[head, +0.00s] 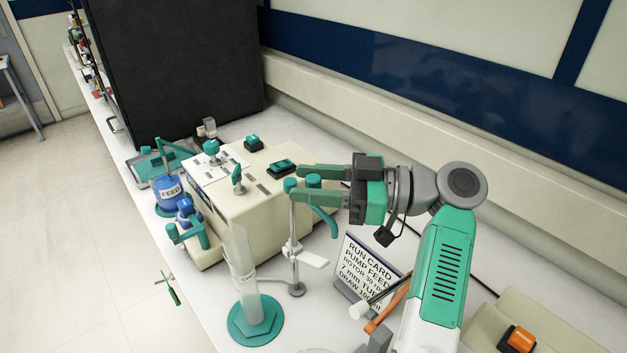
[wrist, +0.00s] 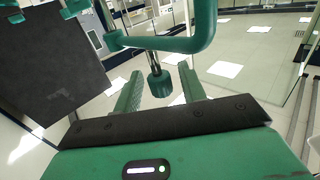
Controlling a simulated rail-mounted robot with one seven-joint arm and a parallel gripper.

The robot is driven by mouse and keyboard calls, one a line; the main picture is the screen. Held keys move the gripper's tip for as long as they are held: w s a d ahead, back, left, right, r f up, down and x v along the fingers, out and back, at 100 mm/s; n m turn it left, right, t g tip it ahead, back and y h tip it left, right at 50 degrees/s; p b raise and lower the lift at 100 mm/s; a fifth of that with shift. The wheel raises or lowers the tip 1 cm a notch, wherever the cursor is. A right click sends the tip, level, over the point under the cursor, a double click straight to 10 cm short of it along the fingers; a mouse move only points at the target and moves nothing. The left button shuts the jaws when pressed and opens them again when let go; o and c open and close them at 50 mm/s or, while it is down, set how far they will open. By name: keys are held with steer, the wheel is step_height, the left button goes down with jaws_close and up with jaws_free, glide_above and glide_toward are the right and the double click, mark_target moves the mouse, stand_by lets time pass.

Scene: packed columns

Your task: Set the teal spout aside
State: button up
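The teal spout (head: 327,222) is a bent tube at the top of a slim metal stand (head: 293,240), curving down to the right. In the wrist view the spout (wrist: 170,44) crosses beyond my fingers, with a teal knob (wrist: 159,85) on a short metal pin beneath it. My gripper (head: 296,183) reaches in from the right at the height of the spout's top. Its two teal fingers (wrist: 160,90) are apart, one on each side of the knob, with a visible gap on both sides. The fingers partly hide the spout's top in the head view.
A cream pump box (head: 235,205) with teal fittings stands left of the stand. A clear cylinder on a teal hexagonal base (head: 256,325) stands in front. A run card (head: 368,268) stands to the right. Blue feed bottles (head: 171,192) and a black cabinet (head: 175,65) are beyond.

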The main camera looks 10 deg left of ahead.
steer(key=shift+r, duration=0.1)
steer(key=r+p, duration=0.1)
steer(key=r, duration=0.1)
steer(key=r+p, duration=0.1)
steer(key=shift+s+r, duration=0.35)
steer(key=shift+s, duration=0.05)
steer(key=s+d+r+p, duration=0.1)
steer(key=s+p, duration=0.2)
steer(key=s, duration=1.2)
steer(key=shift+d, duration=0.35)
steer(key=shift+s, duration=0.1)
